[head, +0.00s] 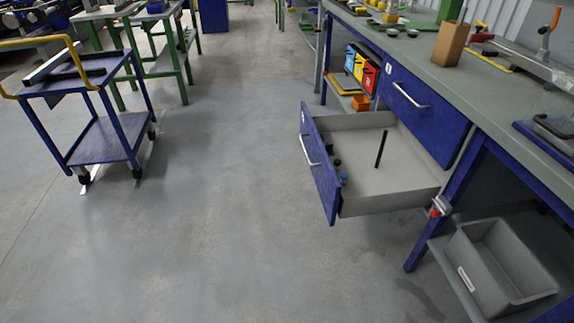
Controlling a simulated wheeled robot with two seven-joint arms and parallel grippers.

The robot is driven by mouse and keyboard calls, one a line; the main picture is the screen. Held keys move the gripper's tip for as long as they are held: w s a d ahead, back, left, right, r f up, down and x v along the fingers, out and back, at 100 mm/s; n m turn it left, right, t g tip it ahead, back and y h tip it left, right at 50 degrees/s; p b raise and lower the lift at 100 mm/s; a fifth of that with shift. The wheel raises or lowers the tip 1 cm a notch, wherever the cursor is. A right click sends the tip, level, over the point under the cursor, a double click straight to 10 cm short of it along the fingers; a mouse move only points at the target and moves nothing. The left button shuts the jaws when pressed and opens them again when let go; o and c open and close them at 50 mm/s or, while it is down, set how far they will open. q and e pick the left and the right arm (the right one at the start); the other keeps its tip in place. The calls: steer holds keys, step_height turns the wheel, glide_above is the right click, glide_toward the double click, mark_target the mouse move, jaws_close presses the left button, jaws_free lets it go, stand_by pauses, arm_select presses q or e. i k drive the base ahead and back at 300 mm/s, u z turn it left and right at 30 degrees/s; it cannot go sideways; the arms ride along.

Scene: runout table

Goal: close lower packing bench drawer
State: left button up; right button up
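The lower packing bench drawer (322,176) is pulled far out from the bench on the right side of the head view. It has a blue front with a silver bar handle (309,150) and a grey inside. A black rod-like item (381,149) and several small dark and blue items lie in it. The closed upper drawer (423,106) with its own silver handle is above it. Neither of my grippers shows in the head view.
A grey bin (500,268) stands on a low shelf right of the drawer. A blue cart (104,139) with a yellow handle stands at the left. Coloured boxes (361,70) sit on a shelf behind the drawer. The grey floor (225,180) between cart and drawer is clear.

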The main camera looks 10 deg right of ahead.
mark_target(407, 177)
steer(key=u, duration=0.25)
steer(key=i, duration=1.1)
steer(key=z, duration=0.65)
steer(key=i, duration=0.8)
steer(key=z, duration=1.95)
steer(key=k, duration=1.5)
steer(key=u, duration=0.85)
steer(key=i, duration=0.3)
steer(key=z, duration=0.25)
